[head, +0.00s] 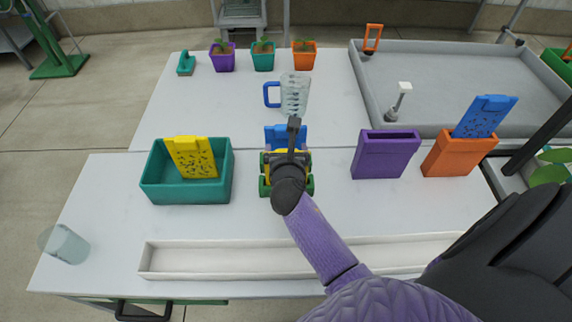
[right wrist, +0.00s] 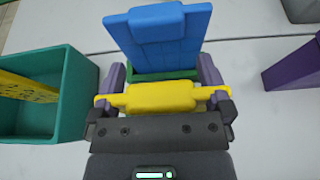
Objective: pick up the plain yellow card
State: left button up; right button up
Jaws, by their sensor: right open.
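The plain yellow card (right wrist: 158,97) shows in the right wrist view with its raised grip part between the fingers of my right gripper (right wrist: 161,78). The fingers are open, one at each side of it, and I cannot tell whether they touch it. A plain blue card (right wrist: 160,35) stands just behind it, with a green holder edge (right wrist: 158,74) between them. In the head view my right gripper (head: 287,158) is over the green holder (head: 309,184) and hides most of the yellow card; the blue card (head: 274,134) shows behind. My left gripper is out of view.
A teal bin (head: 187,192) with a speckled yellow card (head: 192,157) stands left. An empty purple holder (head: 385,157) and an orange holder (head: 456,159) with a speckled blue card (head: 485,116) stand right. A white trough (head: 215,271) runs along the front; a jug (head: 295,94) stands behind.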

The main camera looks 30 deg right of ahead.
grip_shut()
dwell(0.4)
